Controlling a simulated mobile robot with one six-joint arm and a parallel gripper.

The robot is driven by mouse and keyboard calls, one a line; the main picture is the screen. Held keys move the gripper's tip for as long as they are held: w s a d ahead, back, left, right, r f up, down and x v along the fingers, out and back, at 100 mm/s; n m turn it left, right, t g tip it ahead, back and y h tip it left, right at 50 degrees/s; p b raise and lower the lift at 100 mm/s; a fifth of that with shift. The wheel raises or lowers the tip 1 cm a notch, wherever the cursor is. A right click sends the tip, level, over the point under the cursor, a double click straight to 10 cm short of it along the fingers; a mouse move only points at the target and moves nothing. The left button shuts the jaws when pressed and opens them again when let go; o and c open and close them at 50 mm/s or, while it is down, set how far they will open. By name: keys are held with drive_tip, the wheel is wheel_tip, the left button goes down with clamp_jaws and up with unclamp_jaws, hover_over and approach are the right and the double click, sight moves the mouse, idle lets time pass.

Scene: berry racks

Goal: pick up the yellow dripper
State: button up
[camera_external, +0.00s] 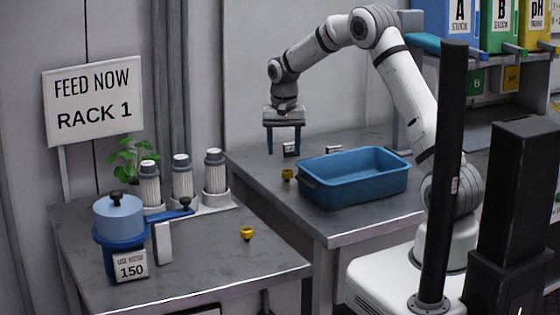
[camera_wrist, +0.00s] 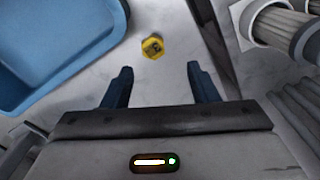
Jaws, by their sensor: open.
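My gripper (camera_external: 283,153) is open and empty, pointing down over the back table, behind the blue tub's left end. In the wrist view its two blue fingers (camera_wrist: 159,70) are spread apart. A small yellow dripper (camera_external: 287,174) stands on the back table, just left of the blue tub. It also shows in the wrist view as a yellow dripper (camera_wrist: 152,46), beyond the fingertips and roughly centred between them, not touched. A second yellow dripper (camera_external: 247,233) stands on the front-left table.
The blue tub (camera_external: 352,193) is close to the dripper; it also shows as a blue tub (camera_wrist: 60,50) in the wrist view. White filter cylinders (camera_external: 214,171) and a blue-lidded pot (camera_external: 119,220) occupy the front-left table.

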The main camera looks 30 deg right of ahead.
sight(287, 171)
drive_tip(key=f, duration=0.2)
drive_tip(key=f+p, duration=0.1)
drive_tip(key=f, duration=0.1)
drive_tip(key=s+f, duration=0.1)
drive_tip(key=f, duration=0.1)
drive_tip(key=shift+d+f, duration=0.25)
drive_tip(key=shift+d, duration=0.05)
drive_tip(key=shift+f, duration=0.45)
drive_tip(key=c, duration=1)
